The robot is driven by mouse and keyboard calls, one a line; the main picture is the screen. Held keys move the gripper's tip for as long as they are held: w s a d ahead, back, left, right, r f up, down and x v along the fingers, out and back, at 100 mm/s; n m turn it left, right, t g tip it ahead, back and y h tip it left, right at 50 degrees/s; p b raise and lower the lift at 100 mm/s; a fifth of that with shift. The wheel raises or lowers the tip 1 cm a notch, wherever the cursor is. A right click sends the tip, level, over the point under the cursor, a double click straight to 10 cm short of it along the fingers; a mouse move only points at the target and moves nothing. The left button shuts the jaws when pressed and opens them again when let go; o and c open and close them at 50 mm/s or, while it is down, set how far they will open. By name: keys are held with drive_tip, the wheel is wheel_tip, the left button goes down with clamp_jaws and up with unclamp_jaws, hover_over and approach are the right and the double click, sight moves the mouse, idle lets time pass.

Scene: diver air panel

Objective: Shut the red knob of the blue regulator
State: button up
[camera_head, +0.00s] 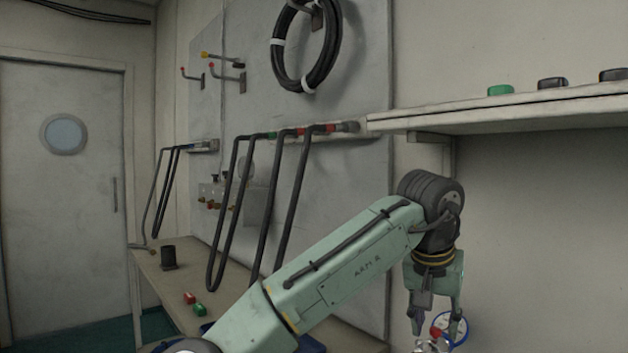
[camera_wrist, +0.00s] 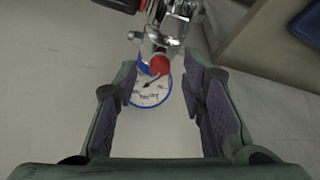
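The blue regulator shows in the wrist view as a blue-rimmed white gauge (camera_wrist: 150,92) with silver metal fittings (camera_wrist: 170,35) above it. Its red knob (camera_wrist: 159,65) sits at the gauge's upper edge, between the tips of my open gripper (camera_wrist: 165,85). A gap shows on both sides of the knob, and neither finger visibly touches it. In the head view my gripper (camera_head: 434,312) points down at the lower right, with the blue-rimmed gauge (camera_head: 455,326) and the red knob (camera_head: 436,331) between and behind its fingers. The regulator's lower part is cut off there.
A shelf (camera_head: 500,112) with green and dark knobs juts out above my arm. Black hoses (camera_head: 290,200) hang from the wall panel. A bench (camera_head: 165,285) with a black cup (camera_head: 168,257) and small red and green blocks is at left. A dark red-banded part (camera_wrist: 120,4) lies near the fittings.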

drive_tip(key=shift+f+n+y+b, duration=0.15)
drive_tip(key=shift+n+y+b, duration=0.15)
drive_tip(key=shift+n+b, duration=0.45)
drive_tip(key=d+v, duration=0.1)
drive_tip(key=v, duration=1)
drive_tip(key=w+a+r+m+t+h+p, duration=0.2)
drive_tip(key=w+a+r+t+h+p, duration=0.1)
drive_tip(key=w+r+t+h, duration=0.6)
drive_tip(key=s+a+r+n+t+y, duration=0.1)
drive_tip(key=a+r+t, duration=0.3)
drive_tip(key=a, duration=0.4)
drive_tip(key=s+a+r+n+t+y+p, duration=0.1)
drive_tip(key=s+a+r+t, duration=0.3)
drive_tip(key=a+r, duration=0.3)
drive_tip(key=shift+s+a+r+n+t+y, duration=0.15)
drive_tip(key=shift+a+r+n+t+y, duration=0.35)
drive_tip(key=shift+a, duration=0.7)
drive_tip(key=shift+f, duration=0.25)
